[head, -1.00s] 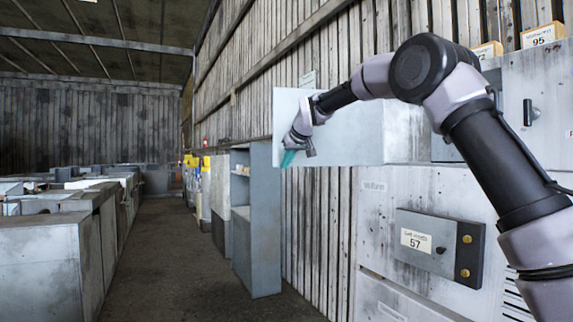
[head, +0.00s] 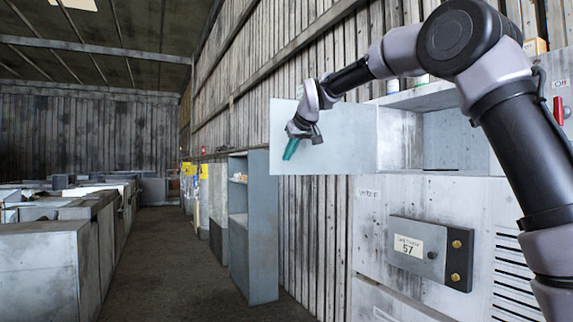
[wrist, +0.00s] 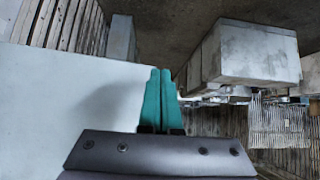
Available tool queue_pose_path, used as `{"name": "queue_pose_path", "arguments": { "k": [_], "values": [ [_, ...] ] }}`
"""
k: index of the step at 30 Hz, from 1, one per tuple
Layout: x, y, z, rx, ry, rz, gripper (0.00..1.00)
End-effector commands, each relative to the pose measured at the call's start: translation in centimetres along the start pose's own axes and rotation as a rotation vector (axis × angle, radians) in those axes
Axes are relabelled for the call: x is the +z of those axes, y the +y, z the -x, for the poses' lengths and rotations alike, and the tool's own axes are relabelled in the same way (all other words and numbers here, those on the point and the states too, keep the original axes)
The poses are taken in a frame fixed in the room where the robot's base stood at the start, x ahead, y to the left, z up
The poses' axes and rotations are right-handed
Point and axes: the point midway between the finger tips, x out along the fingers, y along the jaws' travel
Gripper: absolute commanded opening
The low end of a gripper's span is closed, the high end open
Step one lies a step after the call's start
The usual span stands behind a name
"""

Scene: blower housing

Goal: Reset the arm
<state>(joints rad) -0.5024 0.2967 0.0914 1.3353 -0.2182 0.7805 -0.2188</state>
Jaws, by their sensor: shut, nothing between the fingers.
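My gripper (head: 291,148) hangs from my raised arm in the head view, in front of an open pale grey cabinet door (head: 325,150). Its teal fingers point down and to the left. In the wrist view the gripper (wrist: 160,82) has its two teal fingers side by side, shut with nothing between them. The flat door panel (wrist: 60,100) fills the left of that view, beside the fingers. I cannot tell whether they touch it. The open cabinet compartment (head: 450,140) shows behind my arm.
A lower box labelled 57 (head: 430,250) is fixed to the cabinet front. A tall grey shelf (head: 255,230) stands left of the cabinet. Grey cabinets (head: 45,260) line the left side. The aisle floor (head: 160,260) between is clear.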

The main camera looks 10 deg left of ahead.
Motion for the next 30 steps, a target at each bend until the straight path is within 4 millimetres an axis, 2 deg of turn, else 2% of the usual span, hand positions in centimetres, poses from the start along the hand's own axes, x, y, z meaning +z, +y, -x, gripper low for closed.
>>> {"name": "queue_pose_path", "arguments": {
  "k": [3, 9, 11, 14, 17, 22, 26, 30],
  "values": [
    [0.0, -0.2, 1.0, 0.0, -0.002, 0.0, 0.0],
    [0.1, -0.1, 1.6, 0.002, -0.002, -0.004, 0.0],
    [0.5, 0.5, 2.2, 0.008, -0.004, -0.015, 0.0],
    [2.2, 2.5, 4.9, 0.031, -0.015, -0.062, 0.0],
    [5.7, 5.5, 9.0, 0.068, -0.037, -0.146, 0.0],
    [14.2, 9.7, 16.5, 0.136, -0.075, -0.328, 0.0],
    [21.8, 11.2, 21.3, 0.184, -0.097, -0.475, 0.0],
    [30.2, 11.3, 25.1, 0.227, -0.111, -0.635, 0.0]
  ]
}}
